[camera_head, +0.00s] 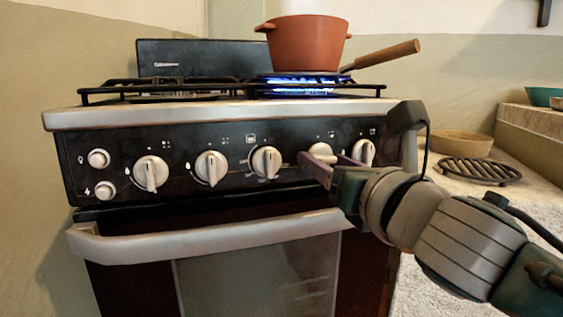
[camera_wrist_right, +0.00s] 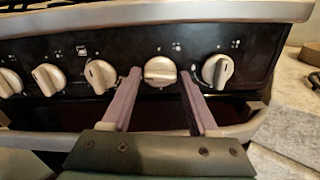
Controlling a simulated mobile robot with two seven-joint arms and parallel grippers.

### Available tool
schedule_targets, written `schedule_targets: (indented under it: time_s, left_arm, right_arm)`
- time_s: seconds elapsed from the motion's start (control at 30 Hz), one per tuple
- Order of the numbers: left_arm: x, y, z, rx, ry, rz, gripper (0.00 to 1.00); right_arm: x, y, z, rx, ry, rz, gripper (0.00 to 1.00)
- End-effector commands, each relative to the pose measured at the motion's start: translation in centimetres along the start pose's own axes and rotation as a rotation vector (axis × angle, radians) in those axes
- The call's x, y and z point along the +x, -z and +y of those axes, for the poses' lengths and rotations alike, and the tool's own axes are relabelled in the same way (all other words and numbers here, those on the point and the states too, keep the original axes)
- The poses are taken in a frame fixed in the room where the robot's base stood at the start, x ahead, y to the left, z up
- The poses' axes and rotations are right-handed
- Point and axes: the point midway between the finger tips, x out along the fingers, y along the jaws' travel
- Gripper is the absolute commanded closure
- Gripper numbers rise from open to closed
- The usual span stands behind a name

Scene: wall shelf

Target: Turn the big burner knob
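The stove's front panel (camera_head: 232,134) carries a row of several pale knobs. One knob (camera_head: 322,150), second from the right, lies between the fingers of my right gripper (camera_head: 319,160). In the right wrist view this knob (camera_wrist_right: 160,69) has its grip bar lying roughly level, with a finger on each side. The other knobs, such as the middle one (camera_head: 266,162) and the far right one (camera_head: 364,152), have more upright bars. My left gripper is not in view.
An orange pot (camera_head: 304,44) stands over a lit blue flame (camera_head: 300,86) at the back right, beside a wooden handle (camera_head: 387,53). The oven handle (camera_head: 212,236) juts out below the knobs. A black trivet (camera_head: 481,170) and a bowl (camera_head: 462,143) are on the right counter.

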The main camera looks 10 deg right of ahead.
Motion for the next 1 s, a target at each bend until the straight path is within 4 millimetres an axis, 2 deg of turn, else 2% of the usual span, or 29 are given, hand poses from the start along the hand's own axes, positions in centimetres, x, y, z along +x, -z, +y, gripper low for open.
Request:
schedule_targets:
  time_s: [0.07, 0.5, 0.77, 1.0]
  left_arm:
    - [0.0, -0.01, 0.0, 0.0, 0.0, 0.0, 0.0]
    - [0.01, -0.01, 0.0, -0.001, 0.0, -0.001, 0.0]
    - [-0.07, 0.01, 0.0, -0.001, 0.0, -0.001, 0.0]
    - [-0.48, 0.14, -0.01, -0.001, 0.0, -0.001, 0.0]
  right_arm:
    - [-0.01, 0.01, 0.0, 0.0, 0.0, 0.0, 0.5]
    - [-0.02, 0.0, -0.01, 0.0, 0.0, 0.0, 1.0]
    - [-0.02, -0.02, 0.0, 0.014, 0.0, 0.0, 1.0]
    - [-0.02, -0.12, 0.09, 0.113, -0.001, 0.0, 1.0]
